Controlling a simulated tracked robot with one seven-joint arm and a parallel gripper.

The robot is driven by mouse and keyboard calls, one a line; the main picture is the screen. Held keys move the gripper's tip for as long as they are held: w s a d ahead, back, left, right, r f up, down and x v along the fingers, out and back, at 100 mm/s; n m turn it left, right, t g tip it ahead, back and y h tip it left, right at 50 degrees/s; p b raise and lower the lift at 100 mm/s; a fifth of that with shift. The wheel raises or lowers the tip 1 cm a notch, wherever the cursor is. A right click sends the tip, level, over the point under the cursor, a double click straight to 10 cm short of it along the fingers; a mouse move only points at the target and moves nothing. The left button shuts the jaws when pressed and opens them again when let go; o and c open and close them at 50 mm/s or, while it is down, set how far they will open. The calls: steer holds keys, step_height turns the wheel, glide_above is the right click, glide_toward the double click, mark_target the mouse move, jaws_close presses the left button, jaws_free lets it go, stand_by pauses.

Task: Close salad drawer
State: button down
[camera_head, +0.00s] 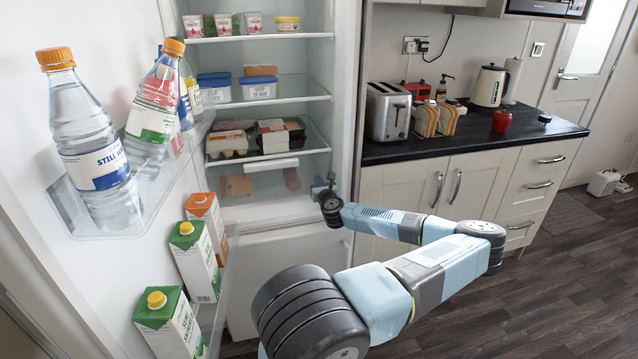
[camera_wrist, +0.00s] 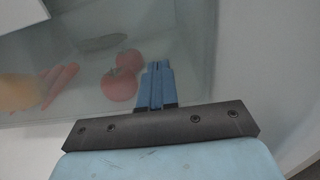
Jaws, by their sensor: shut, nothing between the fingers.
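The clear salad drawer (camera_head: 265,205) sits at the bottom of the open fridge, under the lowest glass shelf. How far it stands out is hard to tell. Blurred vegetables show inside it. In the wrist view the drawer's see-through front (camera_wrist: 95,100) fills much of the picture, with red tomatoes (camera_wrist: 122,80) and orange carrots (camera_wrist: 62,85) behind it. My gripper (camera_head: 320,188) is at the drawer's right end in the head view. Its blue fingers (camera_wrist: 158,66) are shut and empty, pointing at the drawer front. I cannot tell whether they touch it.
The open fridge door at left holds bottles (camera_head: 95,150) and cartons (camera_head: 195,250). Shelves above the drawer hold tubs (camera_head: 215,90) and an egg box (camera_head: 228,143). Cabinets (camera_head: 430,185) and a dark worktop (camera_head: 460,145) stand to the right.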

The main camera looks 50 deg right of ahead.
steer(key=shift+a+r, duration=0.1)
steer(key=shift+r, duration=0.05)
steer(key=v, duration=1.3)
steer(key=shift+s+a, duration=0.15)
steer(key=shift+s, duration=0.25)
